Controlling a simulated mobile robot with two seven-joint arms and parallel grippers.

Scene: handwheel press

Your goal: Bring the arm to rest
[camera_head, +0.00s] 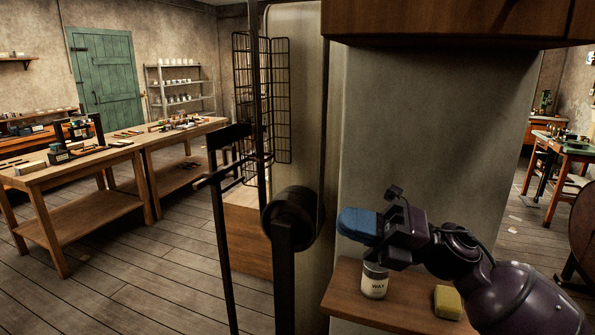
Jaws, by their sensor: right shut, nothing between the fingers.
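My right arm, dark purple, comes in from the lower right. Its right gripper (352,224) points left, with blue fingers shut and nothing visible held between them. It is above a small wooden shelf (405,307) and in front of a pale grey column (430,125). A white jar labelled WAX (375,284) stands on the shelf just below the gripper. My left gripper is not in view.
A yellow block (448,302) lies on the shelf beside my arm. Left of the gripper stand a dark round hub (290,217) and black bars. A wooden box edge (440,20) overhangs above. Workbenches (90,170) stand far left, with bare floor before them.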

